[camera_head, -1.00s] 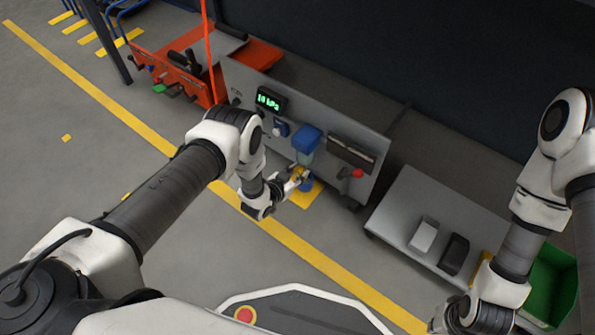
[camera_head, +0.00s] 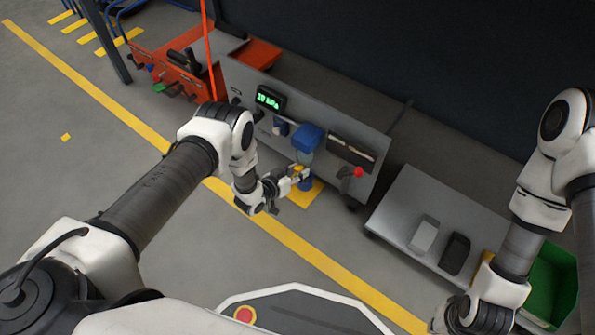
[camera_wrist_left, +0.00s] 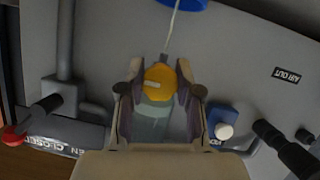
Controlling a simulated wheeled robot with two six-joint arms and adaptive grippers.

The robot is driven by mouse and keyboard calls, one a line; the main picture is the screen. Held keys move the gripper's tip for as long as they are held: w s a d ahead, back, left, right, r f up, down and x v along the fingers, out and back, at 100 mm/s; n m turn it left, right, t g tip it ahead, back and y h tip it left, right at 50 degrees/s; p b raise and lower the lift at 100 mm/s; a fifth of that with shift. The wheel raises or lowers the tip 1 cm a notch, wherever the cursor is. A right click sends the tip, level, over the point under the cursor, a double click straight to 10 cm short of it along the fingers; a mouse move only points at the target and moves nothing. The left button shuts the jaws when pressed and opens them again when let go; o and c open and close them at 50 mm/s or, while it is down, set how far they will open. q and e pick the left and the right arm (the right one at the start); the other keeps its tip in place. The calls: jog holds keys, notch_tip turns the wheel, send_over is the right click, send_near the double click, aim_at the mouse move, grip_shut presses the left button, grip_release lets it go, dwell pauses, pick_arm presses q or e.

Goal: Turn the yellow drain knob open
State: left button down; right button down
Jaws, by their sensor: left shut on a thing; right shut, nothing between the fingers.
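The yellow drain knob (camera_wrist_left: 158,82) sits below a clear bowl under a blue-topped unit (camera_head: 308,138) on the front of the grey panel. My left gripper (camera_wrist_left: 160,84) is shut on the knob, one finger on each side, in the left wrist view. A pale mark on the knob points to the left. In the head view the knob (camera_head: 298,169) shows small between the fingertips of my left gripper (camera_head: 299,174). My right gripper (camera_head: 455,322) is at the lower right, far from the panel, partly cut off by the frame edge.
A red-knobbed lever (camera_head: 358,172) is right of the knob. A gauge display (camera_head: 268,99) is up left. A low grey platform (camera_head: 400,215) holds a white block and a black block. A green bin (camera_head: 552,285) stands at the right.

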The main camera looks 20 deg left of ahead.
pick_arm(q)
jog(key=c, duration=0.8)
grip_release()
jog(key=shift+o, duration=0.2)
jog(key=v, duration=1.2)
